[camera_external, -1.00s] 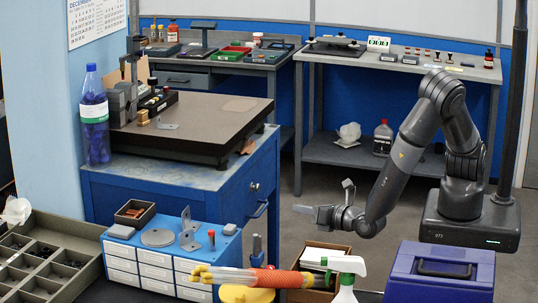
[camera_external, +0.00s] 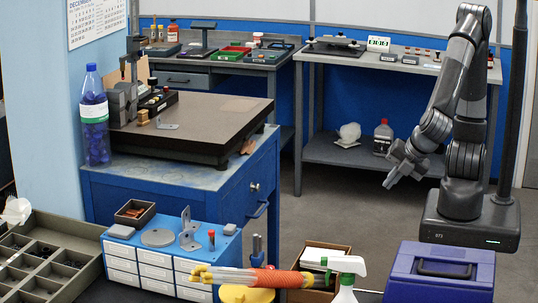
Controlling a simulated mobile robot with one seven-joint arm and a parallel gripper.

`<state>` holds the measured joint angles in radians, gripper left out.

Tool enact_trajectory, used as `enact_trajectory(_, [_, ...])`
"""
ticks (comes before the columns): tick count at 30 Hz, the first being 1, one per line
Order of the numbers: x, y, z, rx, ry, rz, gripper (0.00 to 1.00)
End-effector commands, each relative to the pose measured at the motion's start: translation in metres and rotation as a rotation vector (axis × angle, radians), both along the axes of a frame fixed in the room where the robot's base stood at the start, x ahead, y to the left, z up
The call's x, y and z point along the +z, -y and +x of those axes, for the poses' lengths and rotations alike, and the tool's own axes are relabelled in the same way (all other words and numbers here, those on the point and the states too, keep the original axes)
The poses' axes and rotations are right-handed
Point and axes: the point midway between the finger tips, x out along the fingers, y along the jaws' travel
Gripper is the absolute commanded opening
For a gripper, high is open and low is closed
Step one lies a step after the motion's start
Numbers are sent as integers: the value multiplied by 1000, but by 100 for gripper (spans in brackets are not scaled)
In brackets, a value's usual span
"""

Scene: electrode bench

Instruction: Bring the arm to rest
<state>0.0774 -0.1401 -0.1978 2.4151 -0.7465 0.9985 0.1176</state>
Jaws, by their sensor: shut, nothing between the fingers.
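My gripper (camera_external: 391,183) is shut and empty. It hangs in free air over the grey floor, close to my own base at the right, with its fingers pointing down and to the left. My arm is folded, with the elbow high and the forearm sloping down to the wrist. The gripper touches nothing that I can see.
A blue workbench (camera_external: 225,190) with a dark plate stands left of centre. A blue toolbox (camera_external: 440,275) is in front of my base. Floor between is clear.

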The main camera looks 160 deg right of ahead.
Motion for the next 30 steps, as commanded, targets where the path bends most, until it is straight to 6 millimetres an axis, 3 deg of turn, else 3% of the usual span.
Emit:
enact_trajectory(12, [60, -123, -10, 19, 414, 339, 0])
enact_trajectory(18, [87, -172, -22, 51, 566, 484, 0])
enact_trajectory(24, [100, -196, -30, 70, 637, 558, 0])
enact_trajectory(30, [101, -199, -31, 72, 645, 567, 0])
